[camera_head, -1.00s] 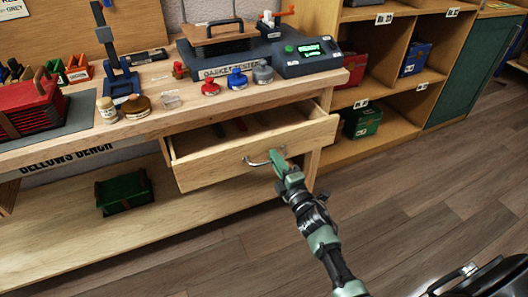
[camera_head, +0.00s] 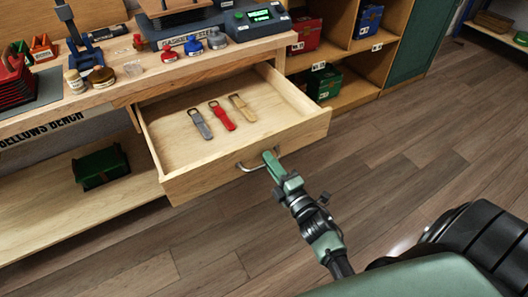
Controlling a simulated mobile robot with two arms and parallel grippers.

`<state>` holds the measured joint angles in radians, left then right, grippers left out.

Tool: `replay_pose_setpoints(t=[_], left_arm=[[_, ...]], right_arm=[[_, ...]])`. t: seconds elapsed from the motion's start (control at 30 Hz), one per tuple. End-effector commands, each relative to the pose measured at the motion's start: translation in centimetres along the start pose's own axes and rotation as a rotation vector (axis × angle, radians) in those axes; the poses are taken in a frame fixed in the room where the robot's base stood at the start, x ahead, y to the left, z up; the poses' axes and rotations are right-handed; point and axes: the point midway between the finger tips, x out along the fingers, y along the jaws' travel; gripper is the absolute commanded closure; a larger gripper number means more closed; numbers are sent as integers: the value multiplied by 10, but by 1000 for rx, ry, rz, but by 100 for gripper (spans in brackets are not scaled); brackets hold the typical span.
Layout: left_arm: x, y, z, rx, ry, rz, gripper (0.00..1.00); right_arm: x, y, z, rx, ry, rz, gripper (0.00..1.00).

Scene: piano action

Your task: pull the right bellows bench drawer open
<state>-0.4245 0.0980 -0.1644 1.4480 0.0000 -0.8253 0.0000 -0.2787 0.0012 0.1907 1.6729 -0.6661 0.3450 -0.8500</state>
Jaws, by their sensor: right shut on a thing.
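The right bellows bench drawer (camera_head: 205,178) stands pulled well out from under the bench top. Its inside shows a grey strap-like tool (camera_head: 200,124), a red one (camera_head: 222,116) and a tan one (camera_head: 241,108) lying on the drawer floor. A curved metal handle (camera_head: 247,167) sits on the drawer front. My right gripper (camera_head: 270,160) is shut on the handle at its right end, its arm coming from the lower right. My left gripper is not in view.
The bellows bench (camera_head: 110,94) carries small jars, red, blue and grey bottles, and a tester with a green display (camera_head: 258,15). A dark green box (camera_head: 101,167) lies on the lower shelf. Cubby shelves (camera_head: 345,55) stand at the right. The wooden floor (camera_head: 400,150) in front is clear.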

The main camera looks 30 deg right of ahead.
Motion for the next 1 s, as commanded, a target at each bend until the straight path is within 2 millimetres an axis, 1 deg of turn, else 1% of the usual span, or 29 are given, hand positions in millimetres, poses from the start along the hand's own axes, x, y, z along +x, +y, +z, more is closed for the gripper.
replay_pose_setpoints(t=[0.1,0.2,0.57,0.6,0.63,0.67,0.9,1.0], left_arm=[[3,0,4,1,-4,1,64],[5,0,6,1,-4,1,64],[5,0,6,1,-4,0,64],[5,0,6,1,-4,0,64],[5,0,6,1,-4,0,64],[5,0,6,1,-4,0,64],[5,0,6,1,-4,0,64],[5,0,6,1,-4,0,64]], right_arm=[[-8,0,0,-1,0,-2,100],[-10,1,0,-1,0,-1,100],[-11,0,0,0,0,0,100],[-11,0,0,0,0,0,79],[-11,0,0,0,0,0,71],[-11,0,0,0,0,0,68],[-11,1,0,0,0,0,68],[-14,0,0,0,0,-1,68]])
